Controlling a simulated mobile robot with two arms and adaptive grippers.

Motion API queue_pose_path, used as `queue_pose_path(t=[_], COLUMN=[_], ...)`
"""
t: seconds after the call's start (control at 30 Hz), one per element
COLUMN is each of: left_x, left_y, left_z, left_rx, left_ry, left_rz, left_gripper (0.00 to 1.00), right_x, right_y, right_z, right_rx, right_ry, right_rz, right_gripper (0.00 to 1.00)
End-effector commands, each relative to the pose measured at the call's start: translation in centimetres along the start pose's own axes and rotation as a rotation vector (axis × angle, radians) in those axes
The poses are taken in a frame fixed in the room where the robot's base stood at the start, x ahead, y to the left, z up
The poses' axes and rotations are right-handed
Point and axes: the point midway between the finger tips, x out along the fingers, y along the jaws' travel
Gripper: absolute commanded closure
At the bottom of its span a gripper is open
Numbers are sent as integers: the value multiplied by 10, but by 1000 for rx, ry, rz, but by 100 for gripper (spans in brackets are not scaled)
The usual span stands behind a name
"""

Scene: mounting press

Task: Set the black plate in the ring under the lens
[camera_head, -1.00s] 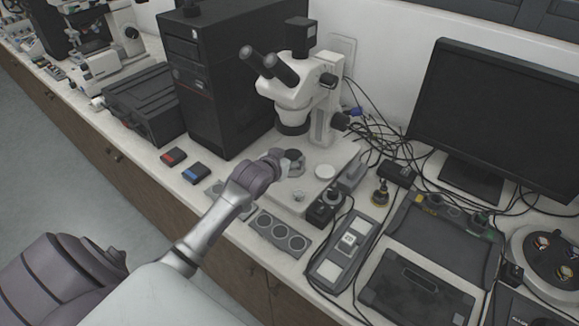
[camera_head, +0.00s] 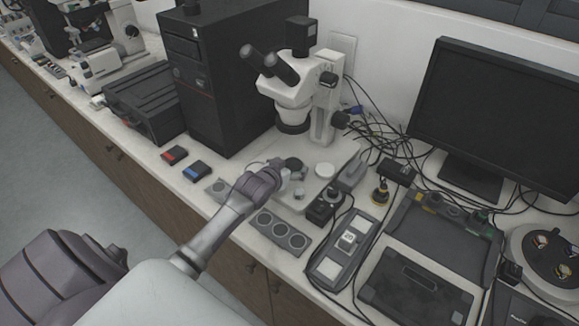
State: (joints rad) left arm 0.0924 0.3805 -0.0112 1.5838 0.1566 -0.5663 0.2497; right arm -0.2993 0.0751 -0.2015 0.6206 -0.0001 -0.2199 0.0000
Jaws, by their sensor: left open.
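The microscope's lens (camera_head: 293,126) hangs over its pale base. Below it on the base lies the black plate (camera_head: 292,164), a dark disc that looks flat; the ring around it is too small to make out, so I cannot tell how exactly it sits. A white disc (camera_head: 324,170) lies on the base to its right. My left gripper (camera_head: 284,177) is open, just in front of the black plate and apparently clear of it; its fingers are partly hidden by its own body. My right gripper is not in view.
A black box with a knob (camera_head: 325,206) and a grey tray with round wells (camera_head: 278,233) stand near my left arm. A computer tower (camera_head: 215,75) is to the left, a monitor (camera_head: 495,110) to the right. Cables lie behind the base.

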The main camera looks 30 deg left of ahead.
Motion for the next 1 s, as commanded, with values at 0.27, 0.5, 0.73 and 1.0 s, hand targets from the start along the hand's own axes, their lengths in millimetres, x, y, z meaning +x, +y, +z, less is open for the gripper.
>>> queue_pose_path(t=[0.27,0.5,0.73,1.0], left_x=[-8,-51,-96,-120], left_y=[0,0,0,0], left_z=[-2,-1,-2,-2], left_rx=[0,1,1,0], left_ry=[1,1,0,0], left_rz=[0,1,0,0], left_gripper=[15,15,15,15], right_x=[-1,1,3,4], right_y=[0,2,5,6], right_z=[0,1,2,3], right_rx=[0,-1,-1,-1], right_ry=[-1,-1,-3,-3], right_rz=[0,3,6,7], right_gripper=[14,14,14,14])
